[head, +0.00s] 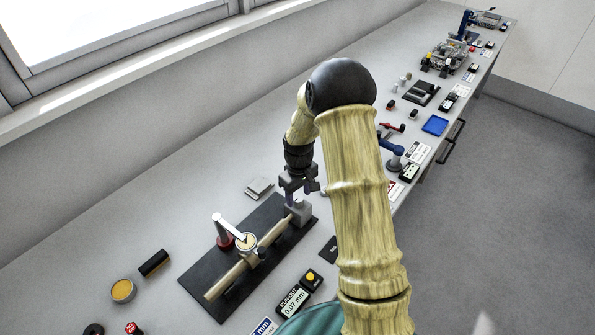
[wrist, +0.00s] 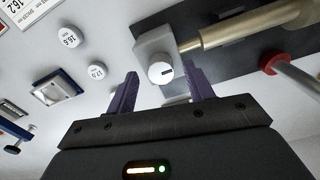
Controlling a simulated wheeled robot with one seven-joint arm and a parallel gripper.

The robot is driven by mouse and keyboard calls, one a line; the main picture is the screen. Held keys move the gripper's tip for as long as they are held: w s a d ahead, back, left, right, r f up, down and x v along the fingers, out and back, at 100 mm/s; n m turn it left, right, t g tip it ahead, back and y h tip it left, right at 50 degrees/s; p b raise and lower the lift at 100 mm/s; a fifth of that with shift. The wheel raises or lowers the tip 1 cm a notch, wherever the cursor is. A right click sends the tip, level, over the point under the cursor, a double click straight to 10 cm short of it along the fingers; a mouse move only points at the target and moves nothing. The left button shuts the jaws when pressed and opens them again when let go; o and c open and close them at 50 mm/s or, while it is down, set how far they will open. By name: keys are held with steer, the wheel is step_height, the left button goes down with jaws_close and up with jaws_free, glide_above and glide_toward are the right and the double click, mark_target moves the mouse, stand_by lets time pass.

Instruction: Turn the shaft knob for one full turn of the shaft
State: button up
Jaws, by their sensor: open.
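The shaft knob (wrist: 160,72) is a white round disc with a dark mark, on the end of a grey block (wrist: 154,42). The brass-coloured shaft (wrist: 245,25) runs from the block to the right in the wrist view. In the head view the shaft (head: 232,277) lies along a black base plate (head: 195,284), with a dial gauge (head: 246,241) over it. My gripper (wrist: 163,84) is open, its two purple fingers apart, with the knob between and beyond the tips in the wrist view. In the head view my gripper (head: 299,195) is above the block. I cannot tell whether it touches the knob.
A red-based post (head: 223,240) with a silver arm stands beside the shaft. A readout box (head: 295,294) shows 0.07 mm. Round tins and small blocks lie at the left; other fixtures line the bench to the right.

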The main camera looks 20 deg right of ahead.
mark_target(298, 198)
step_height(298, 198, up, 16)
steer(key=b, duration=0.2)
steer(key=shift+b, duration=0.3)
steer(key=s+f+m+t, duration=0.1)
steer(key=s+m, duration=0.1)
steer(key=s, duration=0.8)
steer(key=s+a+f+m+t, duration=0.1)
steer(key=s+f+m, duration=0.1)
steer(key=s, duration=0.8)
steer(key=shift+s+a+f+m+t, duration=0.15)
steer(key=shift+s+a+m+t, duration=0.2)
steer(key=shift+m, duration=0.35)
